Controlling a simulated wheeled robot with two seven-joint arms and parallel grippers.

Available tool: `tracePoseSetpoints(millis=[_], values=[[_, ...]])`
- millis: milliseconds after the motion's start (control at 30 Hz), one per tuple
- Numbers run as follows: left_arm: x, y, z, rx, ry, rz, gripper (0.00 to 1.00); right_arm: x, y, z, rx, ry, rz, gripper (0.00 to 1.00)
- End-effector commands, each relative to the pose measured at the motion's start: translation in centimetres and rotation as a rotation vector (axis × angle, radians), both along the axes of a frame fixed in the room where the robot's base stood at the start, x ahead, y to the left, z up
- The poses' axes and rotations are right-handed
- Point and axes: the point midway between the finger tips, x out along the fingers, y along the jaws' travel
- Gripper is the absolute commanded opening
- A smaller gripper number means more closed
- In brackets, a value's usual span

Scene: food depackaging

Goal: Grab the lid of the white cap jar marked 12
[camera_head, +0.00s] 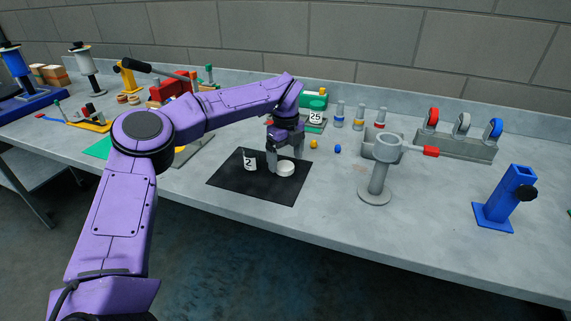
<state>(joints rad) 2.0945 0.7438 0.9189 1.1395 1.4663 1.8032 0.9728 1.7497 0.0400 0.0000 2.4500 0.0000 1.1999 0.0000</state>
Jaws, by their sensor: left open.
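The jar (250,163) with a white label stands on the black mat (230,178). Only a "2" of its number reads clearly, and its top is hard to make out. A round white lid (286,170) is on the mat to the right of the jar. My left gripper (284,160) is open and points down at the lid, with its fingers close to the lid's far side and left side. I cannot tell whether they touch it. My right gripper is not in view.
A grey stand (374,190) with a red handle is to the right, and a blue post (508,195) is farther right. The bench front right of the mat is clear.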

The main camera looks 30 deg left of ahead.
Motion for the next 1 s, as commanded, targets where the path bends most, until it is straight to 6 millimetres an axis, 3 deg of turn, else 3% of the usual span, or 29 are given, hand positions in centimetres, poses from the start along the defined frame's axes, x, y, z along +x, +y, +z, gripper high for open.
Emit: tracePoseSetpoints(millis=[133,367,533,667,700,1000], values=[[-0.1,0.1,-1.7,-0.001,0.000,0.002,0.90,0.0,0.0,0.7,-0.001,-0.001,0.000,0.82],[0.0,0.1,-2.0,-0.001,-0.002,0.003,0.86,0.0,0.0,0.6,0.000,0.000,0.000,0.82],[0.0,0.1,-2.0,0.000,-0.002,0.002,0.32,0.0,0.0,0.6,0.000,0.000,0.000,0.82],[0.0,0.1,-2.0,0.001,-0.001,0.002,0.32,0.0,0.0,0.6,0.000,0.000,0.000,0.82],[0.0,0.1,-2.0,0.001,-0.001,0.002,0.27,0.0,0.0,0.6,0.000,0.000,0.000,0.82],[0.0,0.1,-1.3,0.001,-0.003,0.001,0.27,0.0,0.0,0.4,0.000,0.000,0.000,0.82]])
